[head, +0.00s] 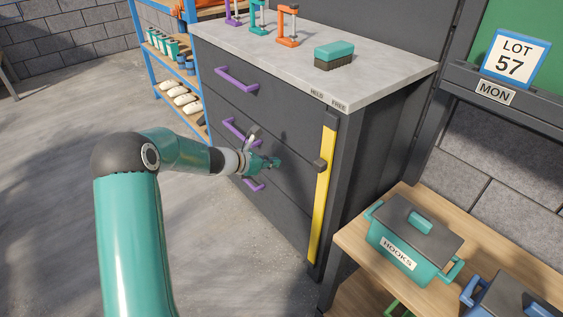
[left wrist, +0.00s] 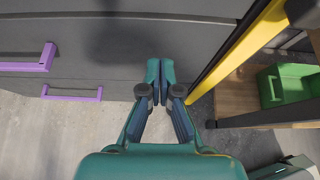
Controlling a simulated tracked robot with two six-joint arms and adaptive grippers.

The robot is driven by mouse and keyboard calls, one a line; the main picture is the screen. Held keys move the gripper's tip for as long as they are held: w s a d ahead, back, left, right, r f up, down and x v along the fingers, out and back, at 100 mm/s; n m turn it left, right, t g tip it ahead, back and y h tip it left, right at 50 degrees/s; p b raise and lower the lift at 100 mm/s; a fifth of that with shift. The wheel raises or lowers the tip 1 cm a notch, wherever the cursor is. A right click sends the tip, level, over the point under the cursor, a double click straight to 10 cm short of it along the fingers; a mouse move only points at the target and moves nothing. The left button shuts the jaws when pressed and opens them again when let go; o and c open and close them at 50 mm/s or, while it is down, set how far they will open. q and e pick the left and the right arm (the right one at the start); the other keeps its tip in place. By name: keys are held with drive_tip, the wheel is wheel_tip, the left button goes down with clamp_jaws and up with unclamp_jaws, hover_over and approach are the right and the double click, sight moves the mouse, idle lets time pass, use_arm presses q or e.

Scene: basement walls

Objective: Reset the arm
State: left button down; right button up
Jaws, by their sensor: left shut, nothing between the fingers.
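My left arm comes in from the left in the head view, with its elbow bent. My left gripper (head: 273,163) is in front of the drawer fronts of a dark grey cabinet (head: 285,125). The gripper also shows in the left wrist view (left wrist: 160,65), with its teal fingertips together and nothing between them. It is to the right of the purple drawer handles (head: 237,80) and left of the yellow bar (head: 323,190) on the cabinet's right edge. I cannot tell its exact distance from the drawer fronts. My right gripper is not in view.
A wooden bench (head: 352,235) at the right holds a teal box labelled HOOKS (head: 405,240) and a blue box (head: 508,297). A brush-like teal block (head: 334,55) lies on the cabinet top. The floor (head: 50,190) at the left is clear.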

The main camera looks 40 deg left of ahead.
use_arm(q)
drive_tip(key=v, duration=0.7)
drive_tip(key=s+d+f+m+g+h, duration=0.1)
drive_tip(key=s+d+f+m+g, duration=0.35)
drive_tip(key=d+f, duration=0.4)
drive_tip(key=s+d+f+m+g, duration=0.35)
drive_tip(key=d+f+m, duration=0.25)
drive_tip(key=d+f, duration=0.3)
drive_tip(key=s+d+f+m+g, duration=0.2)
drive_tip(key=s+d+f+m, duration=0.3)
drive_tip(key=s+d+m, duration=0.4)
drive_tip(key=s+d+f+m+g, duration=0.1)
drive_tip(key=s+d+f+m, duration=0.5)
drive_tip(key=m, duration=0.5)
use_arm(e)
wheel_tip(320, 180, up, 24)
drive_tip(key=p, duration=2.3)
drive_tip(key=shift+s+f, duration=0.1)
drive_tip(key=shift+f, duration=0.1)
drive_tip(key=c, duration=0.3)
use_arm(q)
wheel_tip(320, 180, up, 24)
drive_tip(key=s+d, duration=0.1)
drive_tip(key=shift+s, duration=0.2)
